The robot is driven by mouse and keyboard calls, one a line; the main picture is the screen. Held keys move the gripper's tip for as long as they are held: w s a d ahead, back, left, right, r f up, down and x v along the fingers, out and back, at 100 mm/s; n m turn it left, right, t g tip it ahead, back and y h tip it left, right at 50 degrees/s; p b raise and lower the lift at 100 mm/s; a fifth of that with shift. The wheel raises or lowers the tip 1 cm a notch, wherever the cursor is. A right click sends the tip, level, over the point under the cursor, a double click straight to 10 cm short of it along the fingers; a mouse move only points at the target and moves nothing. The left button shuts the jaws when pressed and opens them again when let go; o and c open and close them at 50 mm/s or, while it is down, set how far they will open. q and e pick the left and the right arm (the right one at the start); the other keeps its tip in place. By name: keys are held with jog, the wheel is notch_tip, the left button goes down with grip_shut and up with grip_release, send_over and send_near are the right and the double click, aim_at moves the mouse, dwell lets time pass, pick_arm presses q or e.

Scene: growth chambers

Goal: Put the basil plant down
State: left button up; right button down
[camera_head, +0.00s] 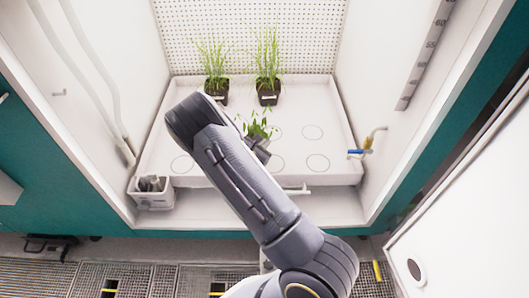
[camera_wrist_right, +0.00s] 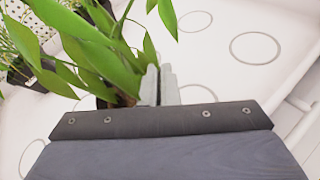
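The basil plant (camera_head: 257,125) has green leaves and shows just beyond my right forearm, over the white tray (camera_head: 205,165). In the right wrist view its leaves (camera_wrist_right: 100,55) fill the upper left, with dark soil (camera_wrist_right: 122,99) below. Most of its pot is hidden. My right gripper (camera_head: 262,152) is largely covered by my arm in the head view. In the wrist view its pale fingers (camera_wrist_right: 160,85) are close together right beside the plant, shut on the pot's edge as far as shows. Whether the pot touches the tray is hidden. My left gripper is not in view.
Two pots of grass-like plants (camera_head: 216,85) (camera_head: 268,85) stand at the tray's back. Several marked circles (camera_head: 318,163) on the tray are empty. A small grey bin (camera_head: 150,195) hangs front left; a blue-handled tap (camera_head: 358,152) is at right. Chamber walls close both sides.

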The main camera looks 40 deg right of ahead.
jog(key=shift+w+d+f, duration=0.15)
jog(key=shift+f, duration=0.1)
jog(key=shift+w+d+f+b, duration=0.15)
jog(key=shift+f+b, duration=0.65)
jog(key=shift+f, duration=0.9)
jog(key=shift+f, duration=0.15)
jog(key=c, duration=1.7)
grip_release()
